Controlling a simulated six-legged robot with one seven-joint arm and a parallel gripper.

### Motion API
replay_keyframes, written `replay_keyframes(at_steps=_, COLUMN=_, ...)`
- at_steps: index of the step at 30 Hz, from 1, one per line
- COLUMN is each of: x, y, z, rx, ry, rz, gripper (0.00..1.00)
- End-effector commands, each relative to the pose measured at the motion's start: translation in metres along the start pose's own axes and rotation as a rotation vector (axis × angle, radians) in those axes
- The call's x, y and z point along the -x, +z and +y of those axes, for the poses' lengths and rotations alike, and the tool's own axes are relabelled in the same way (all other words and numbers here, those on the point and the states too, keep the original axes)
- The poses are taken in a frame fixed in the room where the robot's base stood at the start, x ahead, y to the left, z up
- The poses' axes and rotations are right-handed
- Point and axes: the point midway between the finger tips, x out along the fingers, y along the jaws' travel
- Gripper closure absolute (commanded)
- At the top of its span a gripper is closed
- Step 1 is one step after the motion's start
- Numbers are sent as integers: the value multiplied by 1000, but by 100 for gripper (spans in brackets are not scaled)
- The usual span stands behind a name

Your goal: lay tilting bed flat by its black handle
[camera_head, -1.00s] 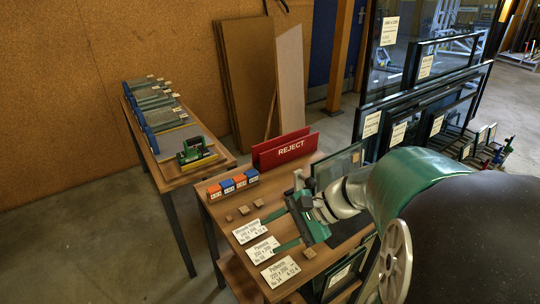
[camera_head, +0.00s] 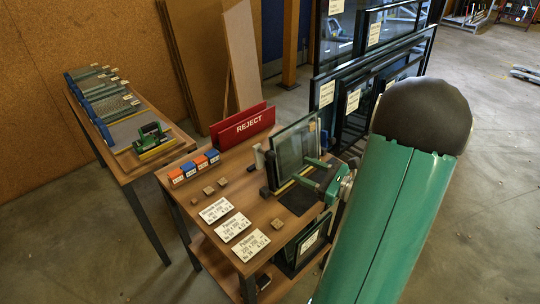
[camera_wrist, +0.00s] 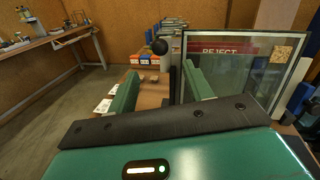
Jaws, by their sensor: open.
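A glass pane in a dark frame (camera_head: 292,148) stands nearly upright on the wooden table; it also fills the right of the wrist view (camera_wrist: 240,68). The tilting bed itself is hard to make out behind it. A round black knob (camera_wrist: 160,46), apparently the black handle, shows left of the pane, beside a dark upright bar. My gripper (camera_head: 304,172) is at the pane's near right side. In the wrist view its green fingers (camera_wrist: 158,88) are spread, with the knob visible beyond the gap and nothing between them. I cannot tell how far away the knob is.
A red REJECT bin (camera_head: 243,127) stands behind the pane. Orange and blue boxes (camera_head: 195,167), small wooden blocks and white label cards (camera_head: 232,227) lie at left. A black mat (camera_head: 299,198) lies below my gripper. Large framed panes (camera_head: 372,85) stand in a rack behind.

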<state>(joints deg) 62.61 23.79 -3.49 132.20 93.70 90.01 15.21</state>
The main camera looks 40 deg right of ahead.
Motion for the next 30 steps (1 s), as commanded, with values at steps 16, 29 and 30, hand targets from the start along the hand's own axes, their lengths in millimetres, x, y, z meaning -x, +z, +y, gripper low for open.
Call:
replay_keyframes(at_steps=16, x=-103, y=0, z=2, rx=0, ry=4, rz=1, gripper=50)
replay_keyframes(at_steps=29, x=-122, y=0, z=1, rx=1, ry=2, rz=2, gripper=50)
replay_keyframes(at_steps=30, x=-122, y=0, z=1, rx=1, ry=2, rz=2, gripper=50)
